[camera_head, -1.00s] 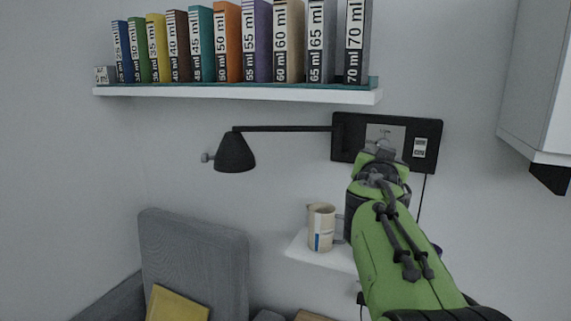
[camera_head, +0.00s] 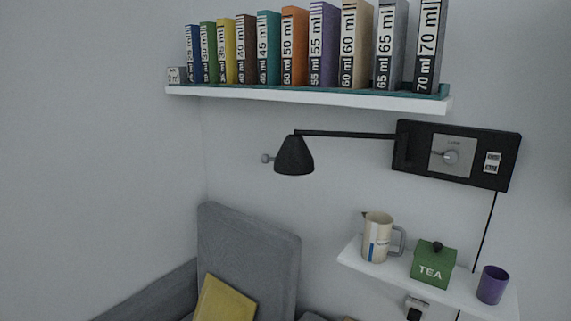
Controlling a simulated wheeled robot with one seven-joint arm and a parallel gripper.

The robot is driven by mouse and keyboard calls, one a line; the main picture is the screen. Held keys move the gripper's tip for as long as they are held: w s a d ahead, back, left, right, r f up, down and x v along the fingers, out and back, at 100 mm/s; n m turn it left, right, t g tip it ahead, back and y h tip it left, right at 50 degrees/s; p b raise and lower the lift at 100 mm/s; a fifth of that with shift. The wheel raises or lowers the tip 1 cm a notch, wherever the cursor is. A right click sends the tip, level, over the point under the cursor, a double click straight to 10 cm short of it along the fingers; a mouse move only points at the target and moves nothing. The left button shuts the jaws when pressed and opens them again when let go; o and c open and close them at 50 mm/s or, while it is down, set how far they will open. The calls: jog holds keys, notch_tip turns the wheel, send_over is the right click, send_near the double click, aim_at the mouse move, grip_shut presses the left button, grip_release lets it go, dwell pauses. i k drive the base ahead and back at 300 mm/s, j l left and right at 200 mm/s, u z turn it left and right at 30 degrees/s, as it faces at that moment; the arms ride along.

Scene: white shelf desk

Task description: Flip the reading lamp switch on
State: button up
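The black reading lamp has a cone shade (camera_head: 294,156) at the end of a thin horizontal arm, reaching left from a black wall panel (camera_head: 462,181). The shade looks dark, with no glow visible. The panel carries a grey square plate with a small label and a round knob or lever (camera_head: 450,157). To its right is a small white switch block (camera_head: 492,162). The lever's exact position is too small to tell. My gripper is out of view, and nothing covers the panel.
A long shelf (camera_head: 310,97) of labelled binders hangs above the lamp. Below the panel, a small white shelf (camera_head: 392,272) holds a beige jug (camera_head: 376,238), a green TEA box (camera_head: 433,265) and a purple cup (camera_head: 492,285). A cord (camera_head: 485,232) hangs from the panel.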

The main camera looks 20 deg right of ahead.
aim_at(492, 159)
jog(key=z, duration=1.3)
